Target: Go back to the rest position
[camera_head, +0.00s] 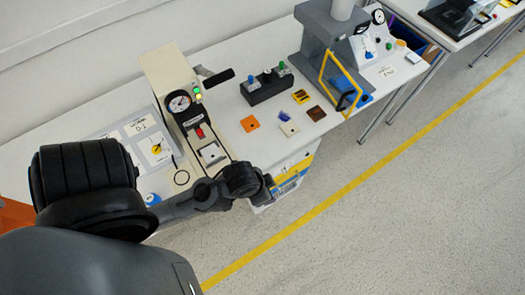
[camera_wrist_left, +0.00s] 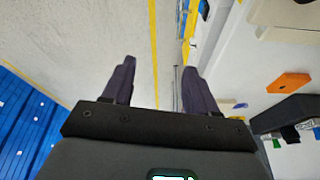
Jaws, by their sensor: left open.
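My right gripper is not in view.
A beige press with a gauge (camera_head: 179,102) stands beside the switch panel. An orange tile (camera_head: 250,123), other small tiles and a black button box (camera_head: 266,85) lie to its right. A grey machine (camera_head: 325,40) stands farther right. The floor in front is clear.

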